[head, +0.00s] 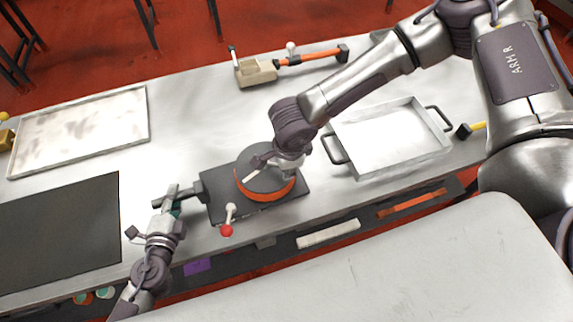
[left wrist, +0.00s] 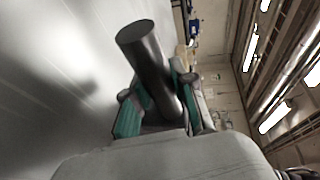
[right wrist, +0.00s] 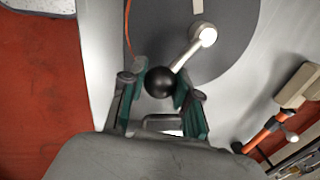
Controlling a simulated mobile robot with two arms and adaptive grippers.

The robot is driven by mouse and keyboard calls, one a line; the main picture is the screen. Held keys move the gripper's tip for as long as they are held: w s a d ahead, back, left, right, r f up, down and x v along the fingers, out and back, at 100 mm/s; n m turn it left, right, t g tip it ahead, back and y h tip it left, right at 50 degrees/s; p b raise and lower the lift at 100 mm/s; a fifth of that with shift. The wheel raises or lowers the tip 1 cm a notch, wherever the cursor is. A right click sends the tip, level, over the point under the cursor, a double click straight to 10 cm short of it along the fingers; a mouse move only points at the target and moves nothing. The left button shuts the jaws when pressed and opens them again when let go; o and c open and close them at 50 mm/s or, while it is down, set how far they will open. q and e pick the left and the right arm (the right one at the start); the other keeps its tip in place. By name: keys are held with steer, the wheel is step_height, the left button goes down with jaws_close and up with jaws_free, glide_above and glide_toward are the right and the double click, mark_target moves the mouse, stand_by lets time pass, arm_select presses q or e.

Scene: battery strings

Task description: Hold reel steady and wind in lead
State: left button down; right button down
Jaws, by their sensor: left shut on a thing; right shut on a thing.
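The reel (head: 262,157) has a dark round top and a band of orange lead (head: 270,196) around its side. It sits on a dark base plate (head: 290,203) near the table's front edge. My left gripper (head: 174,202) is shut on the base's dark handle (head: 190,190); the left wrist view shows this round handle (left wrist: 150,65) between the fingers. My right gripper (head: 276,166) is above the reel, covering part of it. In the right wrist view its fingers (right wrist: 158,92) are shut on the black crank knob (right wrist: 160,82), beside the pale crank arm (right wrist: 190,52).
A red-knobbed lever (head: 227,229) stands at the base's front. A metal tray with handles (head: 335,143) lies to the right. An orange-barred clamp (head: 310,57) lies behind. A pale tray (head: 147,100) and a dark mat (head: 112,190) are at left. The table between is clear.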

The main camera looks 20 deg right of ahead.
steer(key=shift+d+f, duration=0.1)
steer(key=shift+d, duration=0.25)
stand_by(0.6)
steer(key=c, duration=0.8)
jaws_free()
steer(key=shift+a, duration=0.1)
steer(key=shift+s+r, duration=0.1)
steer(key=shift+r, duration=0.35)
steer(key=r, duration=0.3)
steer(key=s+r, duration=0.1)
steer(key=r, duration=0.3)
steer(key=s+r, duration=0.1)
steer(key=r, duration=0.3)
steer(key=shift+s, duration=0.2)
